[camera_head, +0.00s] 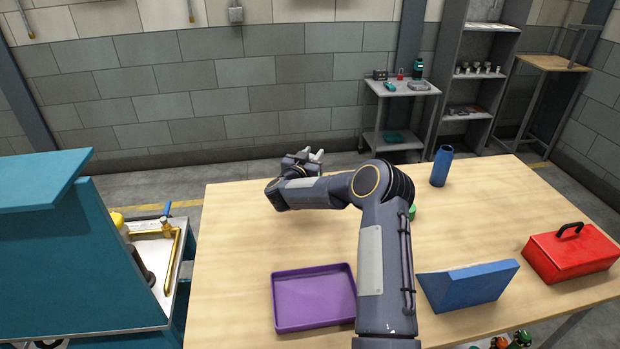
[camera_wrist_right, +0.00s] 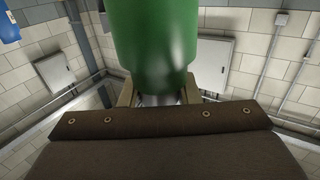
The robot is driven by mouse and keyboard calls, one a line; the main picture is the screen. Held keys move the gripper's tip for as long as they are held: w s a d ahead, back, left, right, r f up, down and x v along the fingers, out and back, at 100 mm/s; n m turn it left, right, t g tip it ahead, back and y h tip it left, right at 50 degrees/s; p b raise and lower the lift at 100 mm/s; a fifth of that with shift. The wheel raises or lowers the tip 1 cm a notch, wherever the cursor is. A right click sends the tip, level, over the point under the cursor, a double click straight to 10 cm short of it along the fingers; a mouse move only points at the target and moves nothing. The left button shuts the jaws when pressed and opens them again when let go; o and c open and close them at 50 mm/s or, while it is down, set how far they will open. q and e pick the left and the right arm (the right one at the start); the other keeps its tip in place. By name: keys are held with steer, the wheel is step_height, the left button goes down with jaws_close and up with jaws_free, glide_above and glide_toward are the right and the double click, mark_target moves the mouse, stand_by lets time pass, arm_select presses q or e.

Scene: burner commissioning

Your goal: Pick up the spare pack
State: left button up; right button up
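No object in view is plainly marked as the spare pack. My right gripper (camera_head: 313,156) shows small in the head view beyond my bent forearm, over the far left part of the table. In the right wrist view a green rounded cylinder (camera_wrist_right: 155,40) is close up, with its lower end between the two tan fingers. I cannot tell whether the fingers press on it. In the head view a small green thing (camera_head: 412,211) peeks out beside my elbow, mostly hidden by the arm. I cannot tell whether it is the same thing. My left gripper is not in view.
The wooden table (camera_head: 235,235) carries a purple tray (camera_head: 315,298), a blue wedge-shaped block (camera_head: 467,286), a red toolbox (camera_head: 570,253) and a blue bottle (camera_head: 441,166). A teal machine (camera_head: 70,255) with brass piping stands at the left. The table's left side is clear.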

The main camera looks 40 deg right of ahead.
jaws_close()
steer(key=shift+r, duration=0.1)
step_height(320, 180, up, 9)
steer(key=shift+r+b, duration=0.2)
steer(key=shift+b, duration=0.25)
step_height(320, 180, up, 10)
steer(key=p, duration=0.9)
steer(key=shift+f, duration=0.1)
